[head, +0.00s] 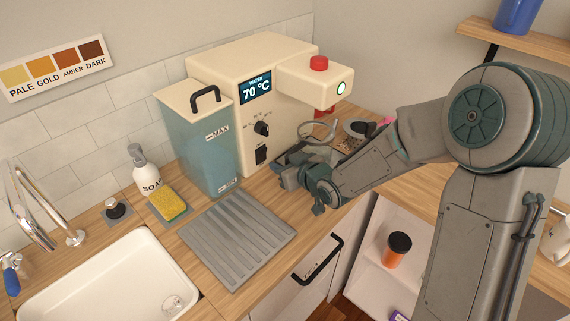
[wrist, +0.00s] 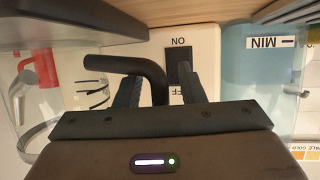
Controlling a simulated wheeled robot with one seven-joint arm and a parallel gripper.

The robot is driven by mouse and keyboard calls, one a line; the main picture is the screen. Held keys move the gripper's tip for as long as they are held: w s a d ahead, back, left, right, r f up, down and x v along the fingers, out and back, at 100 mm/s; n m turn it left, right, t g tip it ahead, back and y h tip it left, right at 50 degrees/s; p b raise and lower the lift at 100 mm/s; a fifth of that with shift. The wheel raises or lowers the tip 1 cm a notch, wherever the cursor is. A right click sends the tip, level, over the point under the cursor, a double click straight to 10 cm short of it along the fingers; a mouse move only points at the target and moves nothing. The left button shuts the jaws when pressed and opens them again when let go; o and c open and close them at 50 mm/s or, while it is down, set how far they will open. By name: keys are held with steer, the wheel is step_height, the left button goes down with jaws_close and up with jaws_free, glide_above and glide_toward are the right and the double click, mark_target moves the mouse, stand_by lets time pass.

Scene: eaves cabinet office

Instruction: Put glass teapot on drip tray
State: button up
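The glass teapot (head: 318,132) is clear and partly hidden behind my arm, below the spout of the cream water dispenser. In the upside-down wrist view, its glass wall (wrist: 22,98) is at the left and its bent black handle (wrist: 120,65) reaches between my fingers. My gripper (head: 292,178) is at the handle; in the wrist view its two fingers (wrist: 160,82) stand apart on either side, with a gap showing at one side. The dark drip tray (wrist: 70,18) shows at the dispenser's foot. I cannot tell whether the teapot's base touches it.
The cream dispenser (head: 222,68) with its blue-grey tank (head: 203,143) stands behind my gripper. A ribbed grey mat (head: 237,238), yellow sponge (head: 167,204), soap bottle (head: 146,172) and white sink (head: 105,285) lie to the left. An orange cup (head: 396,250) is on a lower shelf.

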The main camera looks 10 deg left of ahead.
steer(key=shift+s+d+r, duration=0.2)
steer(key=shift+d+r, duration=0.05)
steer(key=shift+d, duration=0.1)
steer(key=p+v, duration=0.1)
steer(key=v, duration=1)
steer(key=s+d+r+m+h, duration=0.2)
steer(key=d+m+h, duration=0.3)
steer(key=d+h, duration=0.8)
steer(key=s+d+r+m+g+y, duration=0.1)
steer(key=s+d+m+g, duration=0.1)
steer(key=s, duration=0.5)
steer(key=s+d+r+m+g+y, duration=0.1)
steer(key=s+d+m+g+y, duration=0.1)
steer(key=s+d+g, duration=0.2)
steer(key=s+d, duration=0.1)
steer(key=s, duration=0.2)
steer(key=shift+s+d+r+m, duration=0.3)
steer(key=shift+d+r+m, duration=0.05)
steer(key=shift+r+m, duration=0.05)
